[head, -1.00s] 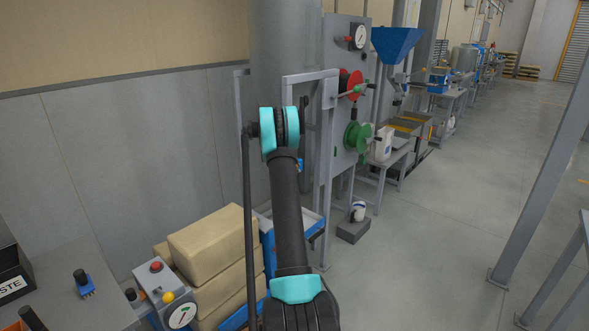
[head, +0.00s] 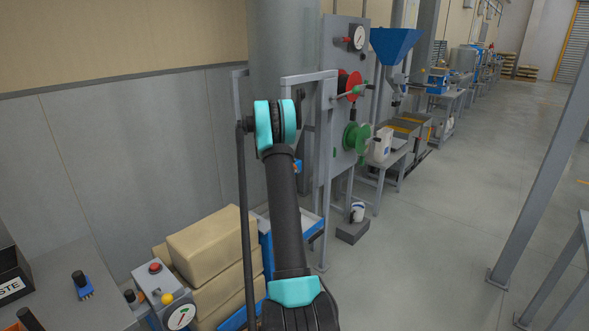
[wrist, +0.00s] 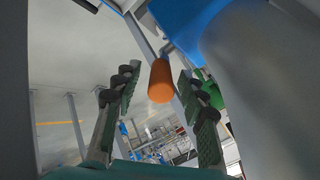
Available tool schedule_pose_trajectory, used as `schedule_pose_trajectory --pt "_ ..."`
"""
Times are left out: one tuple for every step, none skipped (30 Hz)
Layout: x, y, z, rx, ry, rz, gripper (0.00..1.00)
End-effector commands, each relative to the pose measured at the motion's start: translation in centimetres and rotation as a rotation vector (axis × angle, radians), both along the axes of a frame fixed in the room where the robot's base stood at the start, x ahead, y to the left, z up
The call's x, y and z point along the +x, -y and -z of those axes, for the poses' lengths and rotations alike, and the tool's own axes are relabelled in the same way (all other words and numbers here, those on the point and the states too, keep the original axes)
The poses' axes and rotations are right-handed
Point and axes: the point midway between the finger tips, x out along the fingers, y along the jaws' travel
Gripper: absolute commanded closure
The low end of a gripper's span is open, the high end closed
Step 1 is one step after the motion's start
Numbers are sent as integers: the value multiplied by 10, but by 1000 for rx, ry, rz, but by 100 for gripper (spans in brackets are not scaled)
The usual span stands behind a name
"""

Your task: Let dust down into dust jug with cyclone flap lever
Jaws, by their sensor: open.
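My gripper (wrist: 158,84) is open in the wrist view, with its two green-padded fingers spread. An orange cylindrical grip (wrist: 161,82), which looks like the flap lever's handle, shows between the fingers. It appears apart from both pads. A grey bar runs up behind it towards a blue part (wrist: 187,22). In the head view my arm hides the gripper and most of the lever area. A small white container (head: 358,211) stands on a grey block near the floor, and a white jug (head: 382,144) stands on a small table. I cannot tell which is the dust jug.
A grey frame (head: 325,170) and a panel with a gauge (head: 357,38), a red wheel and a green wheel (head: 357,138) stand beyond my arm. Stacked tan sacks (head: 212,243) and a control box (head: 165,293) are at the lower left.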

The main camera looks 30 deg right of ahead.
Motion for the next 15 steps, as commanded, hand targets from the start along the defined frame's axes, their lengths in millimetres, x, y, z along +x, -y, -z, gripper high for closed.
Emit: schedule_pose_trajectory --pt "-3 -8 -9 0 -1 -2 58" --pt "-4 -12 -13 1 0 -1 58" --pt "-6 -17 -20 1 0 -1 58" --pt "-8 -21 -24 1 0 -1 58" --pt "-9 -25 -29 0 0 -2 58" --pt "-10 -30 -34 0 0 -2 58" --pt "-11 -33 -38 0 0 -2 58" --pt "-13 -36 -42 -1 -1 -2 58" --pt "-14 -39 -46 -1 0 -1 58" --pt "-15 -42 -49 0 -1 -1 58" --pt "-16 -44 -52 0 0 0 58" --pt "-17 -46 -54 0 0 0 58" --pt "-18 -48 -56 0 0 0 58" --pt "-18 -49 -58 0 0 0 58" --pt "-19 -51 -59 0 0 0 58"
